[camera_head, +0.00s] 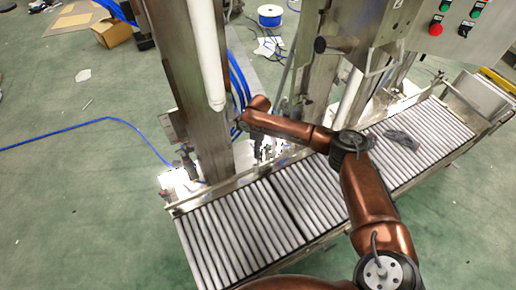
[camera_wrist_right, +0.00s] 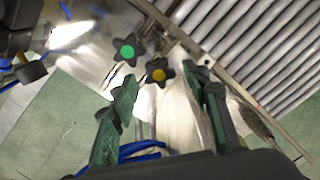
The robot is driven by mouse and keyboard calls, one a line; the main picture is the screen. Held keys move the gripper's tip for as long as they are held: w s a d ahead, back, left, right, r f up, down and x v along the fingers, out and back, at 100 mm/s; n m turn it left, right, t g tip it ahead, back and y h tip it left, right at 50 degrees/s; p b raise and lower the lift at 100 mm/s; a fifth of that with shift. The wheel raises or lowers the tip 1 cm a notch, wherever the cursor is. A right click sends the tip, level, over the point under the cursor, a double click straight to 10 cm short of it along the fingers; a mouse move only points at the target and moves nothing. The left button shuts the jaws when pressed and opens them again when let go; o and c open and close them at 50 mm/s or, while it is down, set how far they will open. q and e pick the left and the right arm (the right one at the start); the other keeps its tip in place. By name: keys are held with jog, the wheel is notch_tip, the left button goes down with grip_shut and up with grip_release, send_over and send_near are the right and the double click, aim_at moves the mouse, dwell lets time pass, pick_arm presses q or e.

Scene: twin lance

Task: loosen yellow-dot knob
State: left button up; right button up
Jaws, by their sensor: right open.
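The yellow-dot knob (camera_wrist_right: 158,74) is a black star-shaped knob with a yellow centre in the right wrist view. A similar green-dot knob (camera_wrist_right: 127,52) sits just up and left of it. My right gripper (camera_wrist_right: 163,79) is open, with one green-padded finger on each side of the yellow-dot knob in the picture. I see no contact, and the remaining depth is hard to judge. In the head view my copper right arm reaches left over the conveyor; its gripper and the knobs cannot be made out clearly there. My left gripper is not in view.
A roller conveyor (camera_head: 245,228) runs beneath my arm, with a dark item (camera_head: 402,139) on its rollers. Metal posts (camera_head: 186,85) and a white tube (camera_head: 206,55) stand behind it. A blue cable (camera_head: 85,127) lies on the green floor. A control panel (camera_head: 458,32) is at upper right.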

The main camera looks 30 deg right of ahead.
jog(key=shift+c, duration=0.2)
jog(key=c, duration=1.1)
